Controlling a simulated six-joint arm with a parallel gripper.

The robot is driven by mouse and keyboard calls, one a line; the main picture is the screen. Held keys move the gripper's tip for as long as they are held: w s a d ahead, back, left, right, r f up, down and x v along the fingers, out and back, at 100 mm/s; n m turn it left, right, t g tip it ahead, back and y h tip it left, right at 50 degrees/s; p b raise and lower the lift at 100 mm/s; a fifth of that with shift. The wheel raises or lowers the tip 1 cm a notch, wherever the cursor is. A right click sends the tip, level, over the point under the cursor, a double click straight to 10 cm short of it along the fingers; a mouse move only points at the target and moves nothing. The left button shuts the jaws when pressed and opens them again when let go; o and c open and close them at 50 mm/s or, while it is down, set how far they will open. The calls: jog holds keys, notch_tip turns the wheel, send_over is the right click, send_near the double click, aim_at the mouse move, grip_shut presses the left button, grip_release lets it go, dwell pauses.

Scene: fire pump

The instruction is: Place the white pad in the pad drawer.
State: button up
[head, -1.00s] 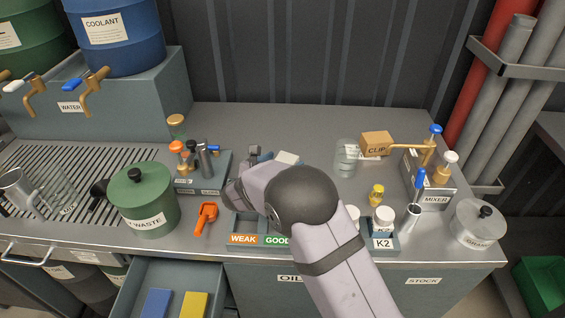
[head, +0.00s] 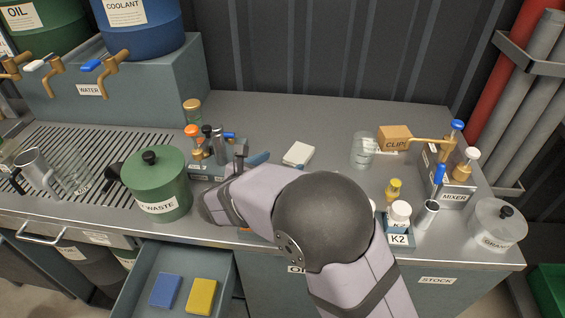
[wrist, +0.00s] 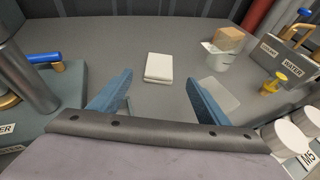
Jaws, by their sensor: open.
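The white pad (head: 298,153) lies flat on the bench, right of my gripper in the head view. It also shows ahead of my fingers in the wrist view (wrist: 159,67). My gripper (wrist: 160,98) is open and empty, its two blue fingers spread wide, with the pad beyond the gap between them. In the head view a blue fingertip (head: 259,158) shows behind my wrist; the other finger is mostly hidden. The open drawer (head: 190,257) below the bench front holds a blue pad (head: 166,290) and a yellow pad (head: 202,295).
A green waste pot (head: 157,190) stands left of my wrist. A tool block (head: 207,170) with upright handles is close behind it. A glass beaker (head: 364,150), a clip box (head: 395,138) and the mixer (head: 452,190) stand to the right.

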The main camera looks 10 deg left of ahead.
jog(key=o, duration=0.7)
jog(key=shift+c, duration=0.2)
notch_tip(320, 180, up, 11)
jog(key=w+d+f+m+g+y+p, duration=0.25)
jog(key=w+d+m+y, duration=0.35)
jog(key=w+m+y, duration=0.65)
jog(key=s+d+r+m+g+y+p, duration=0.15)
jog(key=s+d+m, duration=0.25)
jog(key=s+m, duration=0.45)
jog(key=m, duration=0.2)
send_near(299, 152)
jog(key=shift+w+a, duration=0.15)
jog(key=shift+a, duration=0.3)
jog(key=shift+p+x, duration=0.35)
jog(key=shift+x, duration=3.3)
